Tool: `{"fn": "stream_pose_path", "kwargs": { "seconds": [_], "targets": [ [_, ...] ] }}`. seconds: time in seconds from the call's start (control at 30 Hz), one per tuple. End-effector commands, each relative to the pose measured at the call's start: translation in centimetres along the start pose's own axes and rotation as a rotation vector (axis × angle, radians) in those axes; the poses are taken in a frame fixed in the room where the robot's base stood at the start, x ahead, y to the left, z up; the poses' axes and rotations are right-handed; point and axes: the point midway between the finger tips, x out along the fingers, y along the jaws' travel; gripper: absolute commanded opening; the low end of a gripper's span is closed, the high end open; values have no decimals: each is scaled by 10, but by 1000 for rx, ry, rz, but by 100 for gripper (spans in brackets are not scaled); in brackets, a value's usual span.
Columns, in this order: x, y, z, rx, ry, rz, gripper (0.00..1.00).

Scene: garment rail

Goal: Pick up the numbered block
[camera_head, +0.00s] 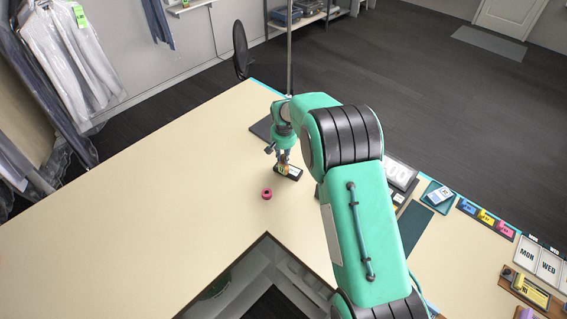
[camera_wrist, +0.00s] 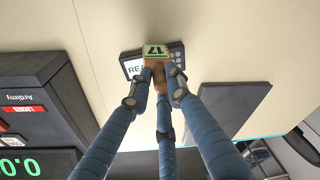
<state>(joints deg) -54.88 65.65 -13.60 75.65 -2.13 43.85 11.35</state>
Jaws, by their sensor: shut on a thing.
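The numbered block (camera_wrist: 156,51) has a green face with dark digits and brown sides. The digits appear upside down in the wrist view. My gripper (camera_wrist: 158,75) has blue fingers shut on this block. In the head view my gripper (camera_head: 283,158) points down at the far part of the counter, and only a small brownish bit of the block shows between the fingers. The block is over or against a small dark device (camera_wrist: 131,67) with a white display and buttons; I cannot tell if they touch. The device also shows in the head view (camera_head: 294,174).
A dark flat pad (camera_wrist: 228,108) lies near the device. A dark machine with a green display (camera_wrist: 35,110) stands nearby. The counter's left part is clear.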

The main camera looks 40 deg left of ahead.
Motion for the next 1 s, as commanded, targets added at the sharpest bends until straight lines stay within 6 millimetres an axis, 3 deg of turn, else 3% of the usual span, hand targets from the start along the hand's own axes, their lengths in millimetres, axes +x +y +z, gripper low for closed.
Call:
{"fn": "stream_pose_path", "kwargs": {
  "seconds": [0.33,0.6,1.0],
  "targets": [
    [-9,0,-2,0,1,0,0],
    [-36,0,-7,0,3,0,0],
    [-47,7,41,0,0,0,0]
  ]
}}
